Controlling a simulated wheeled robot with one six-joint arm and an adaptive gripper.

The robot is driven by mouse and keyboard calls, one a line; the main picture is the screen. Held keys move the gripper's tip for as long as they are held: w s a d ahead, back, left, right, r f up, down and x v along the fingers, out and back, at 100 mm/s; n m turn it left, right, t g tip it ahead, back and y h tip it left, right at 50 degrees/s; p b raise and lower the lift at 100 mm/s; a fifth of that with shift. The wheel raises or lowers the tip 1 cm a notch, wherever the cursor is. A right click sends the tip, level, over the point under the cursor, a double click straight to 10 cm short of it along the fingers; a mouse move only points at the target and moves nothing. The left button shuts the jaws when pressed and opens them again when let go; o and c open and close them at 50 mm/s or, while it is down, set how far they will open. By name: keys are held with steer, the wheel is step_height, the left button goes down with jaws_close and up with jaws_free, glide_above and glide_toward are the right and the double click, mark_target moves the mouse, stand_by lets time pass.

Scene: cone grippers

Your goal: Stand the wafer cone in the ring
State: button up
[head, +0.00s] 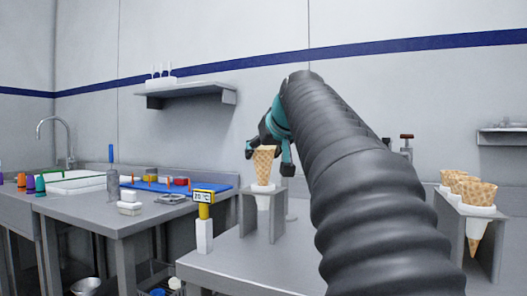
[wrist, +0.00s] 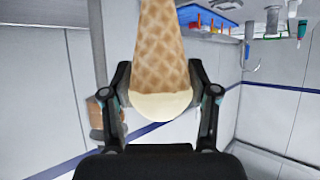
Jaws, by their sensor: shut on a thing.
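The wafer cone (head: 264,166) is tan with a waffle pattern and upright, wide end up, in the head view. My gripper (head: 268,157) is shut on it near its wide end, one finger on each side. The white ring (head: 263,188) sits in the top of a small grey stand (head: 247,213), directly under the cone. The cone's lower end meets the ring in the picture; how deep it sits inside is hidden. In the wrist view the cone (wrist: 160,50) lies between the fingers (wrist: 162,88), its pale wide end towards the palm.
A second grey stand (head: 452,232) at the right holds several cones (head: 472,190). A yellow display on a white post (head: 205,225) stands left of the ring stand. A side counter (head: 110,219) with a blue board and a sink is at the left. Bare tabletop (head: 225,266) lies in front.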

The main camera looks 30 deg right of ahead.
mark_target(266, 169)
steer(key=shift+f+b, duration=2)
steer(key=shift+f, duration=0.5)
steer(key=o, duration=0.8)
steer(key=v, duration=1.2)
